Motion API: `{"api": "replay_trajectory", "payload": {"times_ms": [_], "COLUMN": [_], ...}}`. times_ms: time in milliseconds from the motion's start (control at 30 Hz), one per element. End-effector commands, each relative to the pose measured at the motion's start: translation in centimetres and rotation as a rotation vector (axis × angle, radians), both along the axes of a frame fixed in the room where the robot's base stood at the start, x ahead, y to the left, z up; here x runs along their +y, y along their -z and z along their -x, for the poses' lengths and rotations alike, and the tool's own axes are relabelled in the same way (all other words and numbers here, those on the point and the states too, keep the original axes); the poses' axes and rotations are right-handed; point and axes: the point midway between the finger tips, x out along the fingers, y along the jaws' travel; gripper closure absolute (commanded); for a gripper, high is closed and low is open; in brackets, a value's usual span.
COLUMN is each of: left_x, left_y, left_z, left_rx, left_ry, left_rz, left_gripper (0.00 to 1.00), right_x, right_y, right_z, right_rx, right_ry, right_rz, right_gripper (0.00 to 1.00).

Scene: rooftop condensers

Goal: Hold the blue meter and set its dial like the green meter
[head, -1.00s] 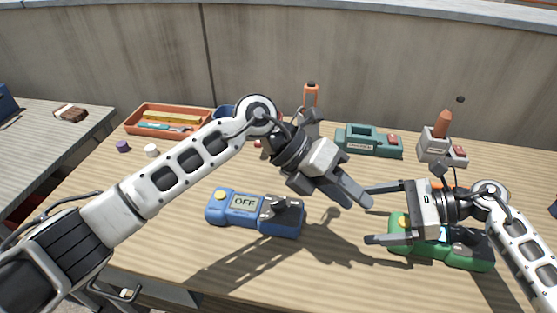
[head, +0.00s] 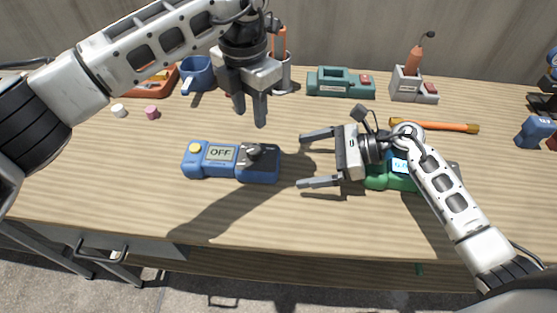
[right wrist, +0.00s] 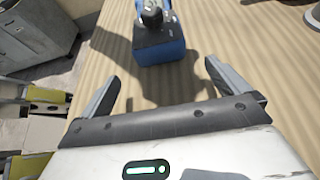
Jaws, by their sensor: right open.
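The blue meter (head: 231,170) lies on the table with its screen reading OFF, a yellow button on its left and a dark dial (head: 258,152) on its right. The green meter (head: 388,180) lies further right; my right arm covers much of it, including its dial, and its lit screen is only partly visible. My left gripper (head: 250,117) points down above and behind the blue meter's dial, empty, its fingers apart. My right gripper (head: 301,161) is open and empty just right of the blue meter. In the right wrist view the meter's end (right wrist: 158,48) lies ahead of the fingers.
Behind stand a blue mug (head: 197,74), an orange tray (head: 155,82), a teal device (head: 341,83) and a grey holder with an orange tool (head: 408,84). An orange-handled tool (head: 434,125) lies behind the green meter. The table front is clear.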

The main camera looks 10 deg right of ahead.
Motion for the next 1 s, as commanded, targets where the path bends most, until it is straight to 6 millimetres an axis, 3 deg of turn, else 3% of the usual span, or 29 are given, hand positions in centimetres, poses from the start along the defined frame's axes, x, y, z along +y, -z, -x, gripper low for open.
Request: {"api": "replay_trajectory", "payload": {"times_ms": [100, 333, 800, 833, 1000], "left_x": [0.0, 0.0, 0.0, 0.0, 0.0], "left_y": [0.0, 0.0, 0.0, 0.0, 0.0], "left_z": [0.0, 0.0, 0.0, 0.0, 0.0], "left_rx": [0.000, 0.001, 0.001, 0.001, 0.001], "left_ry": [0.000, 0.000, 0.000, 0.000, 0.000], "left_rz": [0.001, 0.002, 0.002, 0.002, 0.002], "left_gripper": [0.64, 0.64, 0.64, 0.64, 0.64], "right_x": [2.3, 5.2, 6.4, 6.4, 6.4], "right_y": [0.8, 2.2, 2.8, 2.8, 2.8], "right_z": [-0.7, -1.7, -2.1, -2.1, -2.1], "right_rx": [0.000, -0.001, -0.001, -0.001, -0.001], "right_ry": [-0.001, 0.000, 0.000, 0.000, 0.000], "right_rz": [-0.004, -0.002, 0.001, 0.001, 0.001], "right_gripper": [0.00, 0.00, 0.00, 0.03, 0.50]}}
